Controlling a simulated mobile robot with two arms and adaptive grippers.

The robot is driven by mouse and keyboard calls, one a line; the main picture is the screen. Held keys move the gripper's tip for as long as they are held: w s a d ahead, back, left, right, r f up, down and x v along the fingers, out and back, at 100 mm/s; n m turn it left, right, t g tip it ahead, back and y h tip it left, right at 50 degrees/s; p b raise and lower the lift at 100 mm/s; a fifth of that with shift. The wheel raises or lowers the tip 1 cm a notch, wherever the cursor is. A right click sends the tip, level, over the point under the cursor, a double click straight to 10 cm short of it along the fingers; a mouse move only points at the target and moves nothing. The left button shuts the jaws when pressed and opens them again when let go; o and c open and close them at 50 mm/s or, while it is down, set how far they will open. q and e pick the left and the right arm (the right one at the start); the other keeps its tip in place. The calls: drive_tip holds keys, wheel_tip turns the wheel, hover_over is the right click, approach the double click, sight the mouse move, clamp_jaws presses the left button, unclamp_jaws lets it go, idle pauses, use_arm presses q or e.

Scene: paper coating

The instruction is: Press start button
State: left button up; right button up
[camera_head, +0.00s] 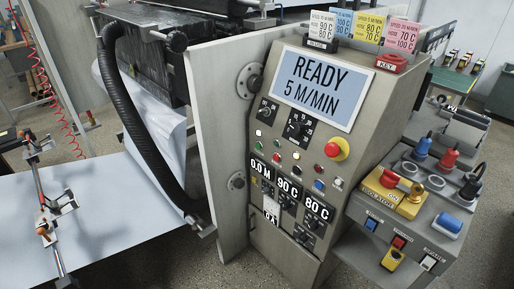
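The grey control console (225,150) stands in the middle, its sloped panel facing me. Its screen (323,86) reads READY 5 M/MIN. Below the screen are two black dials (299,127), a red mushroom button with a yellow collar (337,149), and rows of small coloured buttons or lamps. The labels are too small to read, so I cannot tell which is the start button. Black displays (289,187) below show 0.0 M, 90 C and 80 C. Neither gripper is in view.
Speed cards (362,26) and a red KEY holder (389,63) top the console. A side shelf at right holds a yellow isolator box (393,196), coloured plugs (450,158) and lower switches (398,242). White paper and a black hose (135,110) are at left.

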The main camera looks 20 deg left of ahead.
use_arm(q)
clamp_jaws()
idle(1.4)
